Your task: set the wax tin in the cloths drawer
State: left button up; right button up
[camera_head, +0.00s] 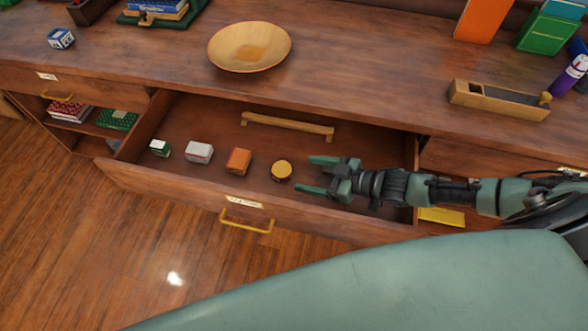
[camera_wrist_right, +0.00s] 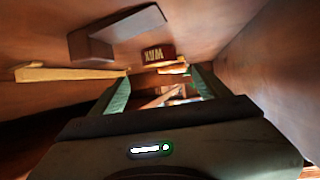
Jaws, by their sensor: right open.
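The wax tin (camera_head: 281,171) is a small round tin with a yellow lid, standing on the floor of the open drawer (camera_head: 180,190). Its dark red side with upside-down "WAX" lettering shows in the right wrist view (camera_wrist_right: 158,53). My right gripper (camera_head: 307,174) reaches into the drawer from the right. Its fingers are apart and point left at the tin, with a small gap between; it holds nothing. The wrist view shows the tin beyond the fingertips (camera_wrist_right: 160,84). The label on the drawer front is too small to read. My left gripper is not in view.
An orange box (camera_head: 239,161), a white-and-red box (camera_head: 199,153) and a green-and-white box (camera_head: 160,148) stand left of the tin. A wooden bar (camera_head: 288,125) lies behind them. A wooden bowl (camera_head: 250,47) stands on the top above. A yellow handle (camera_head: 246,225) sticks out in front.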

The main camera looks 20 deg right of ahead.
jog(key=shift+v, duration=1.55)
